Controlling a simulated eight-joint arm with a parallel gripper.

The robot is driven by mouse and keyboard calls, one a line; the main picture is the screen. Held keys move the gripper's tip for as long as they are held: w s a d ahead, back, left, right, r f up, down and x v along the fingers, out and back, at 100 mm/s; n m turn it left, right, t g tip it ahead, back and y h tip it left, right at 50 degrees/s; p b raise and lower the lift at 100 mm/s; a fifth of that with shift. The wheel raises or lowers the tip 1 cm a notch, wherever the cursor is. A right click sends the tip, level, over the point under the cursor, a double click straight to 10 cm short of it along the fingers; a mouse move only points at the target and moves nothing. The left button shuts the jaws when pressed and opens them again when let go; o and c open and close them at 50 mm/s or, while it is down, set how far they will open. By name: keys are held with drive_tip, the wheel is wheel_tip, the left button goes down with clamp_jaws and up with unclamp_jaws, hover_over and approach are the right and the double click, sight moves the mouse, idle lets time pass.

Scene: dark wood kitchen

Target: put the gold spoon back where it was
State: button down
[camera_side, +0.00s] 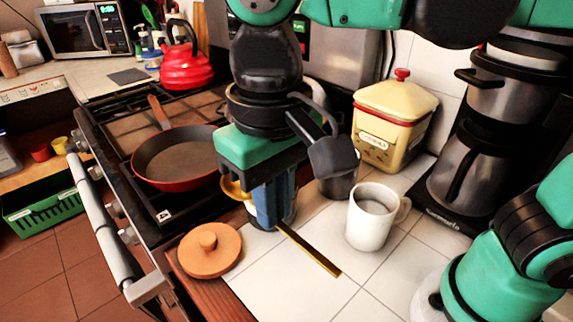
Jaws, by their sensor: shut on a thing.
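The gold spoon (310,250) shows as a thin straight gold bar slanting down to the right over the white tiles. Its upper left end meets the fingertips of my gripper (274,221), which points down and is shut on it. The spoon's other end is hidden behind the fingers. I cannot tell whether the spoon touches the tiles. A yellow curved piece (234,189) shows just left of the fingers, like a handle; what it belongs to is mostly hidden.
A white mug (368,222) stands close right of the spoon, with a dark grey cup (338,185) behind it. An orange lid (208,250) lies left. A red pan (178,160) sits on the stove. Tiles in front are clear.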

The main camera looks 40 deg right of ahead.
sight(278, 313)
wheel_tip(278, 313, down, 20)
drive_tip(key=shift+r, duration=0.2)
idle(0.7)
drive_tip(key=c, duration=0.9)
unclamp_jaws()
drive_tip(key=shift+f, duration=0.1)
drive_tip(key=shift+f, duration=0.1)
drive_tip(key=shift+r, duration=2.7)
drive_tip(key=w+d+r+t, duration=0.3)
drive_tip(key=d+r, duration=0.1)
drive_tip(key=d, duration=0.4)
drive_tip(key=w+d+r+t, duration=0.3)
drive_tip(key=d+r+t, duration=0.1)
drive_tip(key=d, duration=0.5)
drive_tip(key=shift+r, duration=0.15)
